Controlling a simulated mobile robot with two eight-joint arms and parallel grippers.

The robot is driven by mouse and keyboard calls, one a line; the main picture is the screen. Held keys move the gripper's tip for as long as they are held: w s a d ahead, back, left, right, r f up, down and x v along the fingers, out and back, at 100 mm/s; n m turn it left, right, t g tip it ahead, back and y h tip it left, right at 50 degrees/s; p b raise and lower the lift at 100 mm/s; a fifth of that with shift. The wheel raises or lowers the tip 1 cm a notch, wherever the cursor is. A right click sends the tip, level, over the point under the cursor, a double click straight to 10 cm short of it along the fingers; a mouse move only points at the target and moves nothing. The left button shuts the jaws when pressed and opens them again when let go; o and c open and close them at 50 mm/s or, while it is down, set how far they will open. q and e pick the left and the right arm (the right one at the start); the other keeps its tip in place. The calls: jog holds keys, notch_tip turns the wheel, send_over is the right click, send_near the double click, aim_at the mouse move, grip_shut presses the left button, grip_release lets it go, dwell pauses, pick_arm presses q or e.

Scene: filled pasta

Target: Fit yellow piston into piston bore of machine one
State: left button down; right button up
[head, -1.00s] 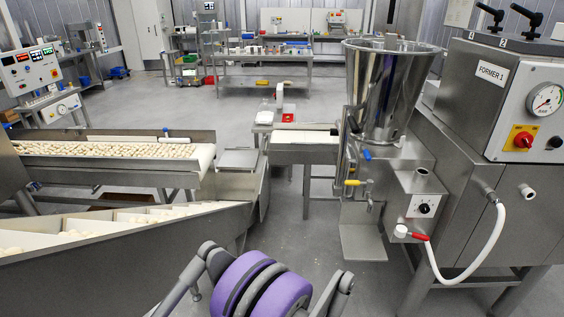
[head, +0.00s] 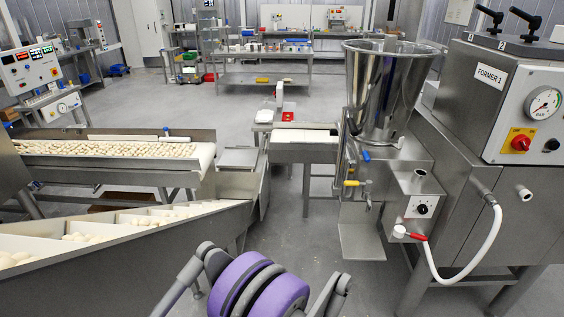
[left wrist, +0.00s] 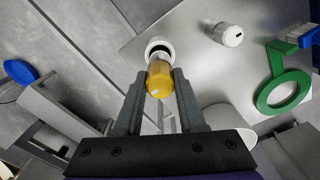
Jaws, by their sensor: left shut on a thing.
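In the left wrist view my left gripper (left wrist: 160,84) is shut on the yellow piston (left wrist: 160,80), a short rounded amber-yellow piece held between the two dark fingers. Just beyond the piston is a round bore with a white rim (left wrist: 157,45) and a dark opening, set in a grey metal face. The piston's far end overlaps the rim's lower edge in the picture. I cannot tell whether it touches or enters the bore. In the head view the machine labelled FORMER 1 (head: 490,73) stands at the right. Neither gripper shows in the head view.
A steel hopper (head: 386,90) and a white hose (head: 480,250) are beside the former. Conveyors with pasta pieces (head: 100,149) fill the left.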

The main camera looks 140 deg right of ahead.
pick_arm(q)
jog(key=shift+r+p, duration=0.45)
jog(key=shift+r, duration=0.7)
